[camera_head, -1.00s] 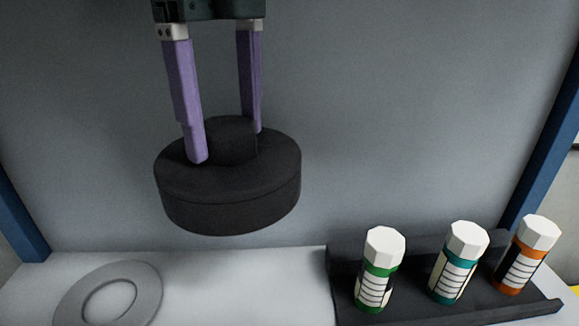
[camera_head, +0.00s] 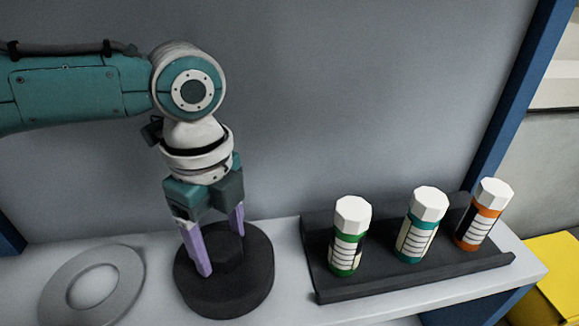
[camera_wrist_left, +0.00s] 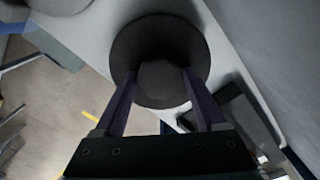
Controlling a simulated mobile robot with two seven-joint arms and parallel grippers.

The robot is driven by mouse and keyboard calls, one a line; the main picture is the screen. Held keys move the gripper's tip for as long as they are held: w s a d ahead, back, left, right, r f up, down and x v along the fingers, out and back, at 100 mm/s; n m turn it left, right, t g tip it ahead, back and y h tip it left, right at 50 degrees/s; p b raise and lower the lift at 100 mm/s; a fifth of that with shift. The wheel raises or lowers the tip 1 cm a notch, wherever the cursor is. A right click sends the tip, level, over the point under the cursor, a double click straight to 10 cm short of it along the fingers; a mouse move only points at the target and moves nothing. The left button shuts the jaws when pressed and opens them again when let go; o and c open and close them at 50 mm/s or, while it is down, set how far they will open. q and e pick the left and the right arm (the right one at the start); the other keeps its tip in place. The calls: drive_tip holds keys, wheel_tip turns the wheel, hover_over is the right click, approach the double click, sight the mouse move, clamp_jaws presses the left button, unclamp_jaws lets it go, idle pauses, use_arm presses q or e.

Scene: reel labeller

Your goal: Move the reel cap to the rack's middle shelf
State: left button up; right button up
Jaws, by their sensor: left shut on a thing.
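The reel cap (camera_head: 223,295) is a thick black disc with a raised hub. My right gripper is not in view.
A grey ring (camera_head: 128,285) lies on the shelf at left. A black tray (camera_head: 375,282) at right holds three white-capped bottles, green (camera_head: 346,245), teal (camera_head: 416,235) and orange (camera_head: 478,225). A grey back panel (camera_head: 330,90) and a blue post (camera_head: 515,90) bound the space.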

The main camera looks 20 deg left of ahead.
use_arm(q)
drive_tip(key=shift+f, duration=0.2)
drive_tip(key=o, duration=1.5)
drive_tip(key=shift+r, duration=0.15)
